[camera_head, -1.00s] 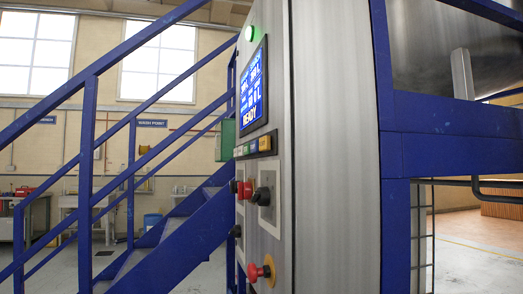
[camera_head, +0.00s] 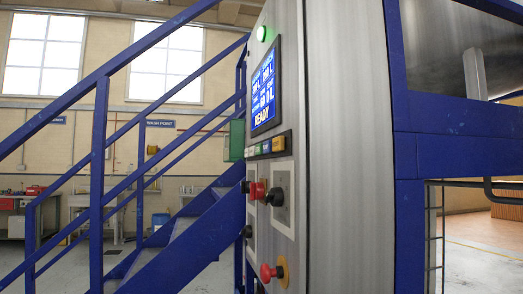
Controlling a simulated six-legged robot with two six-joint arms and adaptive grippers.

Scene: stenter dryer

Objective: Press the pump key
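The control panel (camera_head: 335,150) is a tall steel cabinet seen at a steep angle. Its blue screen (camera_head: 265,88) reads READY, with a lit green lamp (camera_head: 261,33) above. Below the screen is a row of small coloured keys (camera_head: 266,146); their labels are too small to read, so I cannot tell which is the pump key. Under them are a red knob (camera_head: 257,190), a black knob (camera_head: 275,196) and a red mushroom button (camera_head: 270,272) on a yellow ring. Neither of my grippers is in view.
Blue stairs with railings (camera_head: 98,190) stand to the left of the panel. A blue frame post (camera_head: 408,230) stands to its right. A green box (camera_head: 236,140) is behind the panel's left edge. Benches (camera_head: 95,210) line the back wall.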

